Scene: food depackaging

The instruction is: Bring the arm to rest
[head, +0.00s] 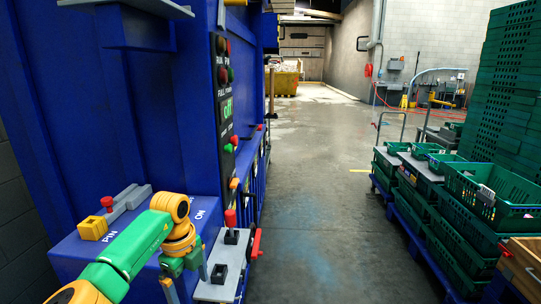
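My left arm, green and yellow, reaches in from the bottom left. My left gripper (187,280) points down beside the blue machine's ledge, just left of a grey control plate (222,268). Its two fingers stand apart and nothing shows between them; the lower fingertip is close to the picture's bottom edge. My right arm and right gripper are not in view.
A blue machine (165,130) with a button panel (225,100), a yellow button block (92,228), a red-topped lever (230,220) and a red handle (256,243) fills the left. Green crates (495,190) line the right. The floor (320,200) between is clear.

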